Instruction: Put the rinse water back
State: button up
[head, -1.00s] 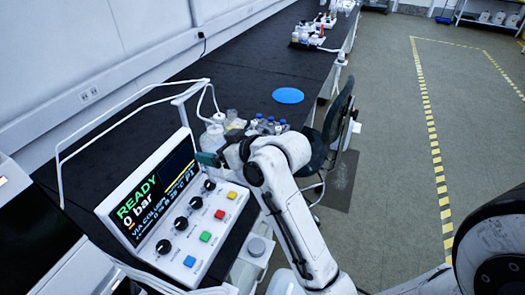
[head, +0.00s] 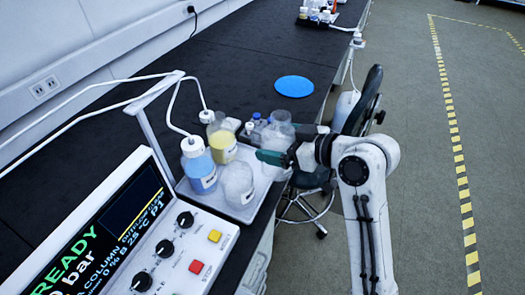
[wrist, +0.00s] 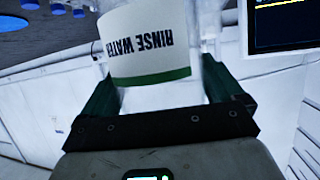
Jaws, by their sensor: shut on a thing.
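The rinse water bottle is a clear bottle (head: 279,131) held upright, or nearly so, by my gripper (head: 275,157) at the right edge of the white tray. In the wrist view its white label (wrist: 150,45) with a green band reads "RINSE WATER", upside down in the picture. My gripper's green fingers (wrist: 158,92) are closed on either side of the bottle. The white tray (head: 246,212) holds a bottle of blue liquid (head: 198,168), a bottle of yellow liquid (head: 222,140) and a clear bottle (head: 237,184). I cannot tell whether the rinse bottle touches the tray.
The control panel (head: 110,240) stands at the lower left, with tubes running to the bottles. A blue disc (head: 294,86) lies on the black bench (head: 150,115). A chair (head: 365,105) is at the right.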

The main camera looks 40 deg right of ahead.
jog(key=w+d+f, duration=0.2)
jog(key=w+f, duration=0.8)
jog(key=f, duration=0.1)
jog(key=shift+w+d+f, duration=0.25)
jog(key=shift+w+d, duration=0.1)
jog(key=shift+d, duration=0.05)
jog(key=shift+f, duration=0.2)
jog(key=o, duration=1.3)
